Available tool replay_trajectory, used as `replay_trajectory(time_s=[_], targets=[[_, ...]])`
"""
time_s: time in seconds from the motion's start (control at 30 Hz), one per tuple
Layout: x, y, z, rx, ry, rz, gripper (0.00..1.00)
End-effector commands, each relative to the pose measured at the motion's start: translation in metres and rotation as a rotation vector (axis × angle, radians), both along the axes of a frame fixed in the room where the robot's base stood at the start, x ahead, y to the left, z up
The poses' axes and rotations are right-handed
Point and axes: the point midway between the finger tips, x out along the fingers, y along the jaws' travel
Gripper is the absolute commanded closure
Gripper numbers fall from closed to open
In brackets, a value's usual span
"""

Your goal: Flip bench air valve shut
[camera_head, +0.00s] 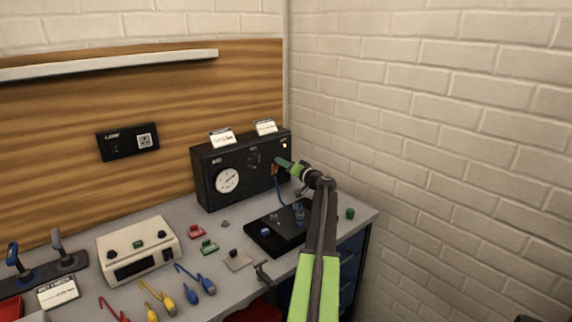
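A black panel box (209,185) with a round white gauge (228,180) stands at the back right of the bench, against the wooden board. My gripper (280,161), with green fingers, is at the right part of the box's front face. A small orange-brown part (275,170), possibly the valve lever, shows just below and left of the fingertips. I cannot tell whether they touch it. A dark knob (253,158) sits left of the gripper. My arm comes up from the lower right. The finger gap is too small to make out.
A black base plate (268,240) with small fittings lies below the box, with a blue hose (281,192) above it. A cream instrument (139,249), coloured clips and leads cover the grey bench (229,213). A brick wall (430,130) closes the right side.

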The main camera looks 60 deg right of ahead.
Motion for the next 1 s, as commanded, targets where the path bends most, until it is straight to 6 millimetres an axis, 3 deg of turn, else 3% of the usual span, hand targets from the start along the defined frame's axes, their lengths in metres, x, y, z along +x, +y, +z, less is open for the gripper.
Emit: replay_trajectory(time_s=[0.2,0.47,0.67,0.7,1.0], targets=[[0.0,0.0,0.0,0.0,0.0,0.0,0.66],[-0.001,0.0,0.0,0.0,0.0,-0.001,1.0],[-0.002,-0.001,0.0,0.0,0.0,-0.001,1.0],[-0.003,-0.012,0.0,0.0,0.0,-0.004,1.0],[-0.003,-0.003,-0.003,0.048,-0.015,-0.003,1.0]])
